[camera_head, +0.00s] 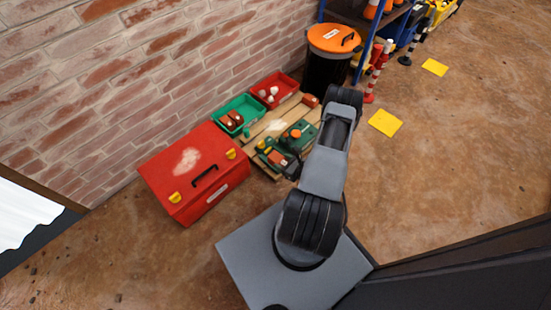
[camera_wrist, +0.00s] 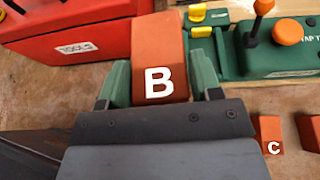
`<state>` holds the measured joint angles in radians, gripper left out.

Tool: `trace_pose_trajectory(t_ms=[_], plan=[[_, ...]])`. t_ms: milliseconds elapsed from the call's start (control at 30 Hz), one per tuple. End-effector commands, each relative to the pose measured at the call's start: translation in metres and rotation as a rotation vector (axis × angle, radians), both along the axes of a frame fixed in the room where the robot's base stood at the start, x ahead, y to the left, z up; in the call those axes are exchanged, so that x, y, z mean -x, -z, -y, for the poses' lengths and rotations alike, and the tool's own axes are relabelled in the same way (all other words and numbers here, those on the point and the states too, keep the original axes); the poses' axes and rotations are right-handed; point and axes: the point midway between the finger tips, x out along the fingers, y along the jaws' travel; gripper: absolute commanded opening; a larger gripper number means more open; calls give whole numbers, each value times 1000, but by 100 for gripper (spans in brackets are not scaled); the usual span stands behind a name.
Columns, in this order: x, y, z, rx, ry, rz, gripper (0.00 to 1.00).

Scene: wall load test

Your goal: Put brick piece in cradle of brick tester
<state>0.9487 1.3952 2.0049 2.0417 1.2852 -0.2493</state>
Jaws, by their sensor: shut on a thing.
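An orange-red brick piece (camera_wrist: 160,60) marked with a white B is between the green fingers of my gripper (camera_wrist: 162,78). My gripper is shut on it. The green brick tester (camera_wrist: 285,58) is at upper right in the wrist view, with an orange knob and a black lever. Yellow parts (camera_wrist: 199,32) on green metal show just right of the brick's far end; I cannot tell if they belong to the cradle. In the head view the tester (camera_head: 298,134) is on a wooden pallet, and my arm hides part of that area.
A red toolbox (camera_head: 195,170) stands left of the pallet (camera_head: 262,128). A green bin (camera_head: 238,108) with brick pieces and a red bin (camera_head: 273,84) stand by the brick wall. A brick marked C (camera_wrist: 270,130) lies right of my gripper. An orange-lidded drum (camera_head: 333,40) stands behind.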

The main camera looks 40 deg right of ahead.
Motion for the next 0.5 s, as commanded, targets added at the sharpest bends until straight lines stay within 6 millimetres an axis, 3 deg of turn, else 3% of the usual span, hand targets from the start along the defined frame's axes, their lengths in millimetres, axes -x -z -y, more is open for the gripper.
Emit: trace_pose_trajectory(t_ms=[100, 233, 500], plan=[[12, 12, 1, -1, 39, 2, 18], [8, 24, 5, 3, 53, 4, 18], [-48, 55, 30, 6, 53, 8, 18]])
